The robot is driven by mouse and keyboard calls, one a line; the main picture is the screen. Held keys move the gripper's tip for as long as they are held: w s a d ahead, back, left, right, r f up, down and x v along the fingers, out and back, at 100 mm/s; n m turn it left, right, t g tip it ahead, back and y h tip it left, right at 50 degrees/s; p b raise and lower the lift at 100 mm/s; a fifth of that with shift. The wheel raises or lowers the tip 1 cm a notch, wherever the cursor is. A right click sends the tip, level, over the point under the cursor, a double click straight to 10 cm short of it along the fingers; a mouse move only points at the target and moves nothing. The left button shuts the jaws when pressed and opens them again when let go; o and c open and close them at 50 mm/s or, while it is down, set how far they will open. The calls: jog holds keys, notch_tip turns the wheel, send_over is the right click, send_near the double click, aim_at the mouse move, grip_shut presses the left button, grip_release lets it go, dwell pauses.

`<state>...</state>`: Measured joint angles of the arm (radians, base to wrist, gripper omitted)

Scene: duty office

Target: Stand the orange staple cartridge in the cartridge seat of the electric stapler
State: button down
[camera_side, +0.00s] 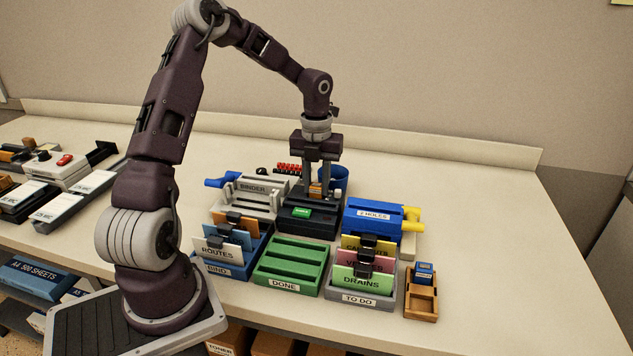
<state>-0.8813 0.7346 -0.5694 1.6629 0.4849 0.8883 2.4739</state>
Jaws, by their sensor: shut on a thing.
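The electric stapler (311,225) is a black unit with a green label, in the middle of the back row on the table. My gripper (319,189) points straight down over the rear part of the stapler. It is shut on the small orange staple cartridge (315,188), which shows between its fingers. The cartridge is at or just above the stapler's top. The cartridge seat is hidden by the fingers and the stapler body, so I cannot tell whether the cartridge touches it.
A grey binder (252,196) stands close left of the stapler, a blue hole punch (373,217) close right. A blue cup (335,178) is behind. In front are the routes tray (228,268), green done tray (283,274), to-do tray (358,299) and wooden holder (421,303). The table's right side is clear.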

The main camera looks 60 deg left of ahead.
jog(key=c, duration=1)
grip_release()
jog(key=shift+r, duration=0.15)
jog(key=shift+r, duration=4.4)
